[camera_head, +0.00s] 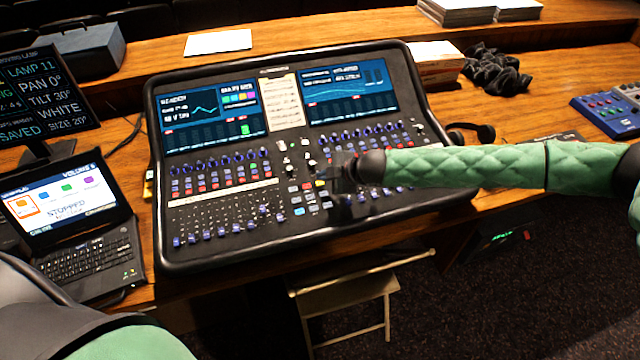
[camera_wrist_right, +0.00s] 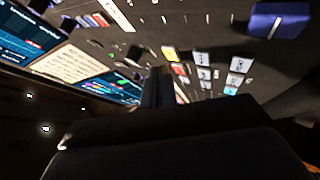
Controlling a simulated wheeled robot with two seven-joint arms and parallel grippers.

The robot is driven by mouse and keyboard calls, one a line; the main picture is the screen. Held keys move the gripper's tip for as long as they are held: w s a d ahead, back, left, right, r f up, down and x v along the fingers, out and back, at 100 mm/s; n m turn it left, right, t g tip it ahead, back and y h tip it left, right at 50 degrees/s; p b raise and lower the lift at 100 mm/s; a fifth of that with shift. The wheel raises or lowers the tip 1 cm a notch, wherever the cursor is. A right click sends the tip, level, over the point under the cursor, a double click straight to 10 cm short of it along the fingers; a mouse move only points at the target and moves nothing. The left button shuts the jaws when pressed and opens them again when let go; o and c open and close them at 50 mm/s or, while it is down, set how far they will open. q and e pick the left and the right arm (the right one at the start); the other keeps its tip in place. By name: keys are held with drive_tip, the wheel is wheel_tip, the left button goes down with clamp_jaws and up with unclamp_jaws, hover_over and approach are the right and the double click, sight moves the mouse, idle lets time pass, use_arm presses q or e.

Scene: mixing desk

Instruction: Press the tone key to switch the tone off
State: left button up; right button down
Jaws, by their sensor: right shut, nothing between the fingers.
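The mixing desk (camera_head: 240,258) is a black console with two lit screens, rows of knobs and faders, and small keys in its middle. My right gripper (camera_head: 334,184) is shut and empty, pointing down over the keys at the middle right. In the right wrist view my shut fingers (camera_wrist_right: 158,88) reach close to the panel, beside a yellow key (camera_wrist_right: 169,53), a red key (camera_wrist_right: 181,70) and several white keys (camera_wrist_right: 201,58). I cannot tell which key is the tone key, or whether the fingertips touch one. My left gripper is out of view.
A laptop-like console (camera_head: 85,255) with a lit screen stands at the left, below a dark monitor (camera_head: 45,95). Headphones (camera_head: 470,133), a dark cloth heap (camera_head: 497,70) and a blue device (camera_head: 612,110) lie to the right. A folding chair (camera_head: 345,297) stands in front.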

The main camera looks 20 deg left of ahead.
drive_tip(key=shift+f, duration=0.7)
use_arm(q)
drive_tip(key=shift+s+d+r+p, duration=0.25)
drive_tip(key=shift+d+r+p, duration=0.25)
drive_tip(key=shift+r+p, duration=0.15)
use_arm(e)
drive_tip(key=shift+s+r, duration=0.1)
drive_tip(key=shift+r, duration=0.65)
idle(2.1)
